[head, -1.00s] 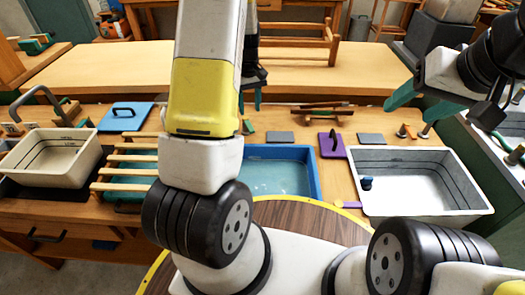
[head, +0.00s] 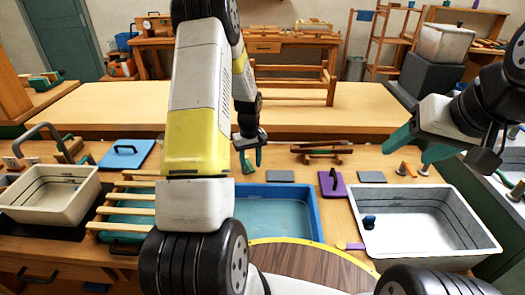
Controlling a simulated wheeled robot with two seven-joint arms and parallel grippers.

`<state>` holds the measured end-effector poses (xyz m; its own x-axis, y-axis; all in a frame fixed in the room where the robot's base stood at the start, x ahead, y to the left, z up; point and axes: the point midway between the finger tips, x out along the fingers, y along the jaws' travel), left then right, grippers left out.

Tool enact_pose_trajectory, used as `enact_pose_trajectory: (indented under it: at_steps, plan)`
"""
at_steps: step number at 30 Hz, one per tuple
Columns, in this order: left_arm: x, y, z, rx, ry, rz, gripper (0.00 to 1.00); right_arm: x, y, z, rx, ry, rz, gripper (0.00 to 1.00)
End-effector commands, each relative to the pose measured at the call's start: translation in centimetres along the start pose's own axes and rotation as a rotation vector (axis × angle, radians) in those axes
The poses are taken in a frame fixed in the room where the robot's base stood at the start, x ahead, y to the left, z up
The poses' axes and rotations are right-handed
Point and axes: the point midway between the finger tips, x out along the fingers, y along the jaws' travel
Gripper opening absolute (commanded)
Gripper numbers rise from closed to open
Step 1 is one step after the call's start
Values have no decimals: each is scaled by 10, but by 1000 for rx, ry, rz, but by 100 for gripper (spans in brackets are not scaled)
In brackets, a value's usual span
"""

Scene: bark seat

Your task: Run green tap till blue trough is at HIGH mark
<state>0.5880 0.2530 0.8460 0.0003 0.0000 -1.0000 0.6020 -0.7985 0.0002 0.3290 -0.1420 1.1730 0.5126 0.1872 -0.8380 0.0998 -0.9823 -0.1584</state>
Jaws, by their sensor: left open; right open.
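The blue trough (head: 317,222) is sunk in the wooden counter, partly hidden by my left arm. Blue-green water (head: 275,222) lies in it. I cannot make out a HIGH mark or judge the level against one. My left gripper (head: 250,167) is open behind the trough's far edge, its teal fingers pointing down. I cannot make out the green tap; the arm and gripper cover that spot. My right gripper (head: 415,146) is open and empty above the back of the counter, behind the white trough (head: 487,237).
A purple board (head: 332,184) and grey pads (head: 280,176) lie behind the troughs. Another pale trough (head: 90,207) stands at left beside a slatted rack (head: 128,198) and a blue lid (head: 127,153).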

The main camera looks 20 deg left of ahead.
Motion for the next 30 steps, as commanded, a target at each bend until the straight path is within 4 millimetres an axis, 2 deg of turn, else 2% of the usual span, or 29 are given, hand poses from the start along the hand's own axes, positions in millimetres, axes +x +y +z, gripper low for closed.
enact_pose_trajectory:
  at_steps: [8, 12, 14, 15, 30]
  plan:
    - [2, 0, 0, 0, 0, 0, 42, 0, 0, 0, 0, 0, 0, 61]
    - [2, 0, 0, 0, 0, 0, 14, 0, 0, 0, 0, 0, 0, 61]
    - [2, 0, 0, 0, 0, 0, 3, 0, 0, 0, 0, 0, 0, 61]
    - [2, 0, 0, 0, 0, 0, 0, 0, 0, 0, 0, 0, 0, 61]
    - [2, 0, 0, 0, 0, 0, 0, 0, 0, 0, 0, 0, 0, 61]
